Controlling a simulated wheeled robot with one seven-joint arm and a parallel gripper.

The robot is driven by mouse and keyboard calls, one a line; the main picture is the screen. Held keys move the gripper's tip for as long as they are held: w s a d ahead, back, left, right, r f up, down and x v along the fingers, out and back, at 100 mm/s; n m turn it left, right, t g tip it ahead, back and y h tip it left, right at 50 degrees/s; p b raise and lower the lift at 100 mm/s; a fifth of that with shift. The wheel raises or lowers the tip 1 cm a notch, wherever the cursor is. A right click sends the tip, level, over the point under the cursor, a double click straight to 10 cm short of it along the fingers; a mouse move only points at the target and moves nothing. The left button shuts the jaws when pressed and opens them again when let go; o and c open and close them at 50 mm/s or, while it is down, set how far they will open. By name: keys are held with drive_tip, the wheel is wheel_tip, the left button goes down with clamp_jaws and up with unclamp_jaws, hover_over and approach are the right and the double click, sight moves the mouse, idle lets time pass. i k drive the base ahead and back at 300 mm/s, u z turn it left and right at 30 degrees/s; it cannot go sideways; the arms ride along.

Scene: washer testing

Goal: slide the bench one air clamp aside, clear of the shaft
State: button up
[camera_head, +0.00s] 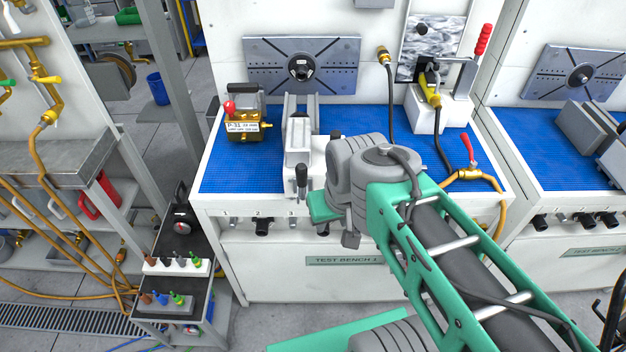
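The bench one air clamp appears to be the grey block (298,141) on a raised slide at the middle of test bench 1. It stands in front of the shaft (301,67), which sticks out of the slotted grey plate at the back. A dark upright handle-like part (302,180) shows at the front end of the slide. My arm's grey wrist is just to the right of the slide, over the bench's front edge. My gripper's fingers cannot be made out; the wrist hides that spot. I cannot tell whether anything touches the clamp.
A pump unit with a red knob and P-31 label (247,117) stands left of the clamp on the blue mat (225,172). A black hose (390,95) hangs right of it. A white stand with a red-handled lever (481,40) is farther right. Blue mat lies bare at left.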

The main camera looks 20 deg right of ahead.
sight(300, 146)
drive_tip(key=k, duration=0.55)
drive_tip(key=u, duration=0.8)
drive_tip(key=i, duration=1.3)
drive_tip(key=z, duration=0.3)
